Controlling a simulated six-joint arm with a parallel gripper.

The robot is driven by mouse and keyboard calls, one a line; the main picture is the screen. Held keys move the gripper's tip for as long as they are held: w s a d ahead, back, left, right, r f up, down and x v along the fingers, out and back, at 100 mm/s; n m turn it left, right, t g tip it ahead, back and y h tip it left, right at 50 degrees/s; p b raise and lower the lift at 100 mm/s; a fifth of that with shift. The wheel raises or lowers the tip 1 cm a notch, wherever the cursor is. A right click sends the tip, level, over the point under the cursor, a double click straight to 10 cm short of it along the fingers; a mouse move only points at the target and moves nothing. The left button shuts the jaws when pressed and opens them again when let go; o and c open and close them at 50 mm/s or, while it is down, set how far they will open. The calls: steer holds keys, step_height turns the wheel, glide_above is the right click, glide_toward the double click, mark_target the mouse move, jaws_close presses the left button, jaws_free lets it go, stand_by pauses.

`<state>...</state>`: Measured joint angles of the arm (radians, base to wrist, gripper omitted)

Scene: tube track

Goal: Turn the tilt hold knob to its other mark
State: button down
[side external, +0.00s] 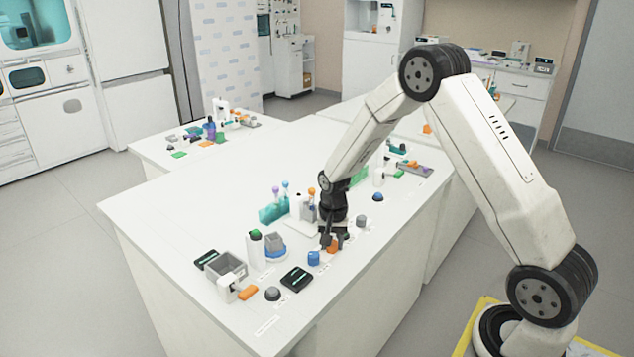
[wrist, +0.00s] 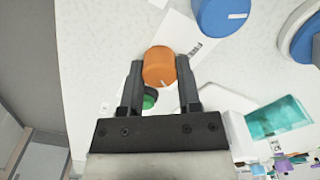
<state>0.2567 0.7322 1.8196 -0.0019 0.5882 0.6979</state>
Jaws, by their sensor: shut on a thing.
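An orange knob (wrist: 159,66) stands between the two fingers of my gripper (wrist: 160,72) in the wrist view, with a finger against each side. My gripper is shut on it. A short pale line shows on the knob near its lower edge. In the side external view, my gripper (side external: 332,240) points down at the bench's near edge, and the orange knob (side external: 332,248) is partly hidden by the fingers. A printed white label (wrist: 195,42) lies beside the knob; only part of its lettering is readable. I cannot make out which knob is named tilt hold.
A blue knob (wrist: 222,14) with a white line stands close by. A dark green-topped piece (wrist: 150,98) sits between the fingers, nearer the palm. A teal rack (side external: 273,210), a grey bin (side external: 228,268) and black panels (side external: 297,279) stand around.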

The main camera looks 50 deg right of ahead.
steer(key=shift+n, duration=0.4)
steer(key=n, duration=0.6)
steer(key=shift+a, duration=0.1)
steer(key=n, duration=0.7)
stand_by(0.4)
steer(key=shift+c, duration=1.5)
jaws_free()
steer(key=shift+r, duration=3.95)
